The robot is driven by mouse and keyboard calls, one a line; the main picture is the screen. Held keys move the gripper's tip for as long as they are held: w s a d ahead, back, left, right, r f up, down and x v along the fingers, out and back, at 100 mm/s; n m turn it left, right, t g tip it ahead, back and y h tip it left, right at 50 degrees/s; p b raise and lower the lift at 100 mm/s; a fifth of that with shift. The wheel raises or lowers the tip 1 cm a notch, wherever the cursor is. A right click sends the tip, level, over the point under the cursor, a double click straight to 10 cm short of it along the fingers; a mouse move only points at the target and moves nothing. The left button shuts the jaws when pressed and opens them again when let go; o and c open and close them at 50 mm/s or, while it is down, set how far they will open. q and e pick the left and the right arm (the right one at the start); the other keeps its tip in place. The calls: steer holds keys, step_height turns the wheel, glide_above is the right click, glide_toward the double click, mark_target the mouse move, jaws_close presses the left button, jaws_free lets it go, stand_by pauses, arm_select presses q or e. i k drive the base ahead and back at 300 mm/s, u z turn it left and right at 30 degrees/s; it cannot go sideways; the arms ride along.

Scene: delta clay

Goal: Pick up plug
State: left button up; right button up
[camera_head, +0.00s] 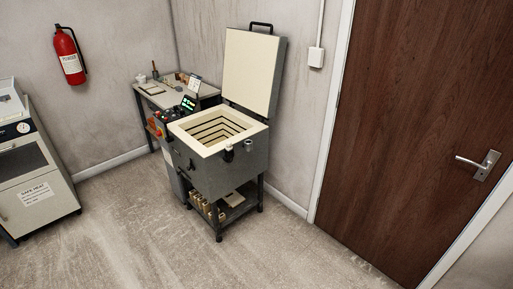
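I cannot tell for sure which thing is the plug. A small dark knob-like piece (228,154) shows at the front rim of the open-topped kiln (222,172), and a lighter short cylinder (248,146) sits close to its right, near the front corner. Either could be a plug, but both are too small to tell. The kiln lid (252,72) stands raised at the back. Neither of my grippers is in view.
A small table (152,97) with a white pot (141,79) and other small items stands behind the kiln. A front-loading grey unit (35,175) is at the left. A fire extinguisher (69,56) hangs on the wall. A brown door (425,110) is at the right. The front floor is clear.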

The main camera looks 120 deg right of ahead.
mark_target(229, 146)
steer(key=z, duration=3.75)
